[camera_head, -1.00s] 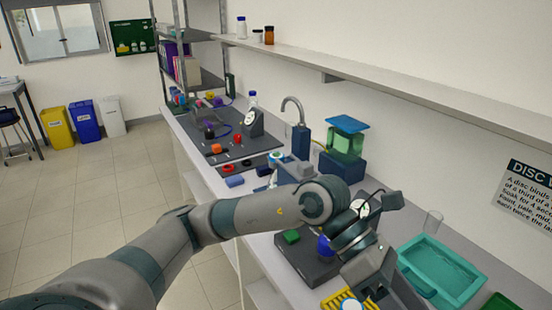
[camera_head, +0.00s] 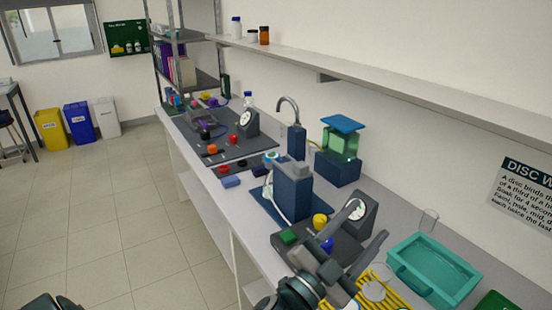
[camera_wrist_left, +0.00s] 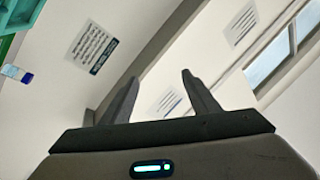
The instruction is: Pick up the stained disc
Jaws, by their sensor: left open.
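My left gripper (camera_head: 366,226) is open and empty over the front part of the bench, near a dark device with a gauge (camera_head: 356,209). In the left wrist view its two fingers (camera_wrist_left: 160,84) stand apart, tilted up toward the wall and ceiling, with nothing between them. Pale round discs (camera_head: 375,290) show at a yellow ribbed rack (camera_head: 397,300), just below and right of the gripper. The gripper and wrist hide part of the rack. I cannot tell which disc is stained. My right gripper is not in view.
A blue device (camera_head: 293,190) and a tap (camera_head: 290,105) stand farther back. A long wall shelf (camera_head: 390,85) overhangs the bench.

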